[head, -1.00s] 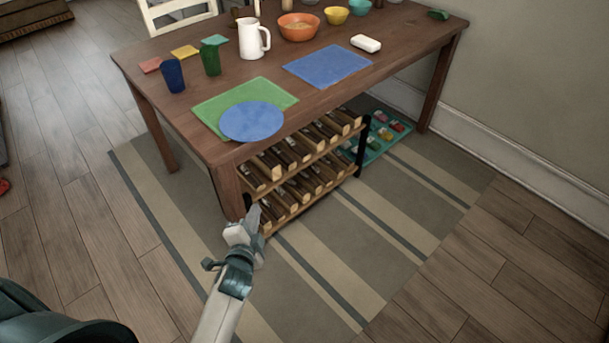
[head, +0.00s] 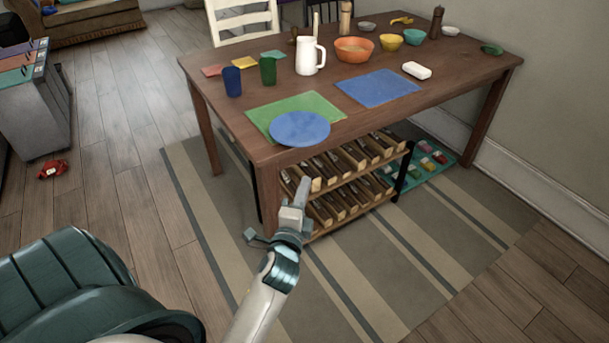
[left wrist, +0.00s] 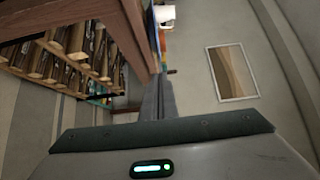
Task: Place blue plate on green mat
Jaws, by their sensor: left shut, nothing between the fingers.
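The blue plate (head: 300,128) is a flat round disc at the table's front edge. It overlaps the front right part of the green mat (head: 268,115), and its near rim reaches the table edge or slightly past it. My left gripper (head: 304,188) is shut and empty, in front of the table and below the plate, beside the rack. Its closed fingers also show in the left wrist view (left wrist: 158,95), pointing along the table's side. I cannot clearly make out the plate in that view. My right gripper is not in view.
On the wooden table (head: 230,60) stand a blue cup (head: 232,82), a green cup (head: 268,70), a white pitcher (head: 309,57) and several bowls. A blue mat (head: 378,88) lies to the right. A bottle rack (head: 345,180) stands under the table. The striped rug in front is clear.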

